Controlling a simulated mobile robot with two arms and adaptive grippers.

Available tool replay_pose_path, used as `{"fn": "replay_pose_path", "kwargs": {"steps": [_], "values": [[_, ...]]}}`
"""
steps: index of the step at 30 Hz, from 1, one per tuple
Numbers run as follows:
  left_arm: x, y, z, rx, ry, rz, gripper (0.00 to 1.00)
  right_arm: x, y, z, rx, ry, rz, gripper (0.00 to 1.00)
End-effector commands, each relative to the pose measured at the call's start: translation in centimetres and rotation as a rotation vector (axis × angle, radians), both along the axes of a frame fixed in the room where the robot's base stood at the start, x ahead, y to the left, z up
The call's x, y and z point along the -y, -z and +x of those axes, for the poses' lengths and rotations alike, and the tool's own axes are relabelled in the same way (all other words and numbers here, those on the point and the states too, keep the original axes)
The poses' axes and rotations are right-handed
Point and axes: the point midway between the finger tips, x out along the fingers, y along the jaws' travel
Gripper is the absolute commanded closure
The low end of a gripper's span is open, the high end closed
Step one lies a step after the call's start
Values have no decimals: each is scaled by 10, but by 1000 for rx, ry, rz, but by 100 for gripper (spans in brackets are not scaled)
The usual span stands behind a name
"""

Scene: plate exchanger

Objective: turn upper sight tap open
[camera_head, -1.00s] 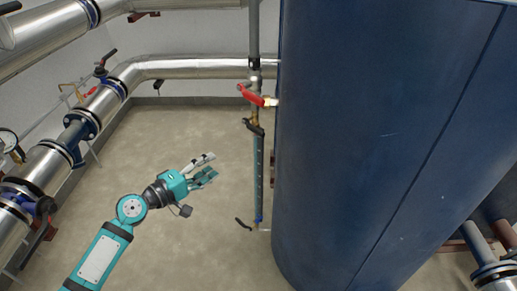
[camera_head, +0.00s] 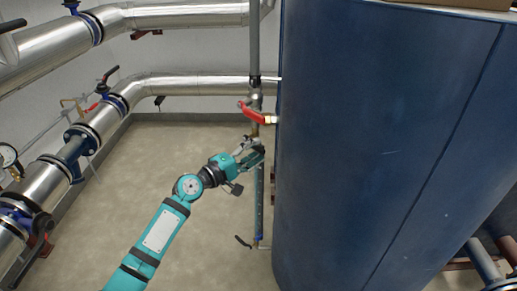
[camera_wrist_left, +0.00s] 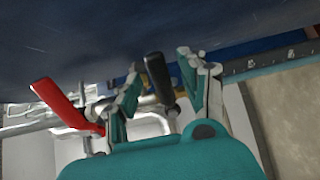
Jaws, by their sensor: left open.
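The upper sight tap has a black lever handle, which shows in the left wrist view (camera_wrist_left: 158,78) between the two fingers of my left gripper. I cannot tell whether a finger touches it. In the head view my left gripper (camera_head: 252,150) is open at the top of the sight glass (camera_head: 259,200), beside the blue tank, and largely hides this tap. The sight glass is an upright tube with its scale showing in the wrist view (camera_wrist_left: 275,60). My right gripper is not in view.
A red lever (camera_head: 258,115) sits just above my gripper and at the left of the wrist view (camera_wrist_left: 60,105). The big blue tank (camera_head: 380,150) stands close on the right. A lower black lever (camera_head: 243,242) is at the tube's foot. Open floor (camera_head: 130,190) lies to the left.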

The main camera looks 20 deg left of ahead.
Motion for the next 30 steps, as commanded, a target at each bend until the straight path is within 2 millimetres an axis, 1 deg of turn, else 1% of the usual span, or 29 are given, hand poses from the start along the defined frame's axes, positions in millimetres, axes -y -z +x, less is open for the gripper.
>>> {"fn": "replay_pose_path", "kwargs": {"steps": [1,6,15,17,25,26,30], "values": [[3,0,7,1,-1,-2,57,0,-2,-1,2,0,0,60],[9,0,17,0,-1,0,57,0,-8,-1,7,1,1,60],[10,0,19,0,0,1,57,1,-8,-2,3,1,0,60],[10,0,19,0,0,1,63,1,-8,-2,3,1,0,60],[10,0,19,0,0,1,99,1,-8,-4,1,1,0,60],[10,1,19,0,0,1,100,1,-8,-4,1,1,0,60],[10,1,19,-1,0,0,100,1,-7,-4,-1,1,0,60]]}}
